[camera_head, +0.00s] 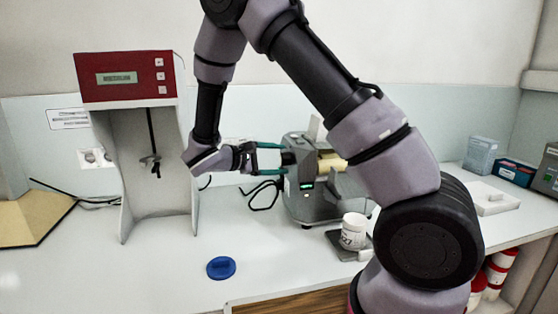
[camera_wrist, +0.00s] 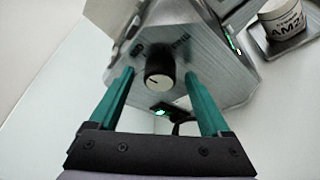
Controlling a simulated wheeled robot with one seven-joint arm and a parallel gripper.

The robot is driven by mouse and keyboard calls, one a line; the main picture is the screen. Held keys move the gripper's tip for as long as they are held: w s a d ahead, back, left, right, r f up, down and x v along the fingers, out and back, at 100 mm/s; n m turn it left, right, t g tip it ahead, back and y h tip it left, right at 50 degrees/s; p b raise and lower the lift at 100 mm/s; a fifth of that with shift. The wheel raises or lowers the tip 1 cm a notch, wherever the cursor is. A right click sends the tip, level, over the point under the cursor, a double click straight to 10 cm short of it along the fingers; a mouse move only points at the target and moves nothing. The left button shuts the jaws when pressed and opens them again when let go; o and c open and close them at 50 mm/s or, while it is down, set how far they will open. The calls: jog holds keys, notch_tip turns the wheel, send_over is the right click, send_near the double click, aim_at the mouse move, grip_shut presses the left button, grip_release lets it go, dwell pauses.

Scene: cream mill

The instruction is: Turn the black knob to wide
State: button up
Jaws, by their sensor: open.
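The black knob (camera_wrist: 159,72) is on the grey face of the mill (camera_wrist: 185,50), with a light pointer line on it and labels above it too small to read. The mill (camera_head: 308,200) also shows in the head view, right of my gripper. My gripper (camera_wrist: 160,82) has its two green fingers open, one on each side of the knob, with a gap on both sides. In the head view my gripper (camera_head: 283,158) reaches the mill's left side, and the knob is mostly hidden between the fingers.
A mixer with a red head (camera_head: 125,79) stands at left. A blue lid (camera_head: 221,268) lies on the bench in front. A white jar (camera_head: 354,230) sits on a dark scale right of the mill. A black cable (camera_head: 262,193) lies beside the mill. Boxes (camera_head: 481,155) stand at far right.

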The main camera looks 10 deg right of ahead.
jog(key=shift+d, duration=0.2)
grip_shut()
jog(key=shift+w, duration=0.1)
jog(key=n+g, duration=0.1)
jog(key=n, duration=0.1)
jog(key=n+g+y, duration=0.1)
jog(key=n, duration=0.1)
jog(key=shift+w+r+g, duration=0.1)
jog(key=shift+w+g, duration=0.05)
jog(key=shift+g, duration=0.15)
jog(key=n+g, duration=0.2)
jog(key=n, duration=0.2)
jog(key=shift+w+g, duration=0.15)
jog(key=shift+g, duration=0.15)
dwell(0.5)
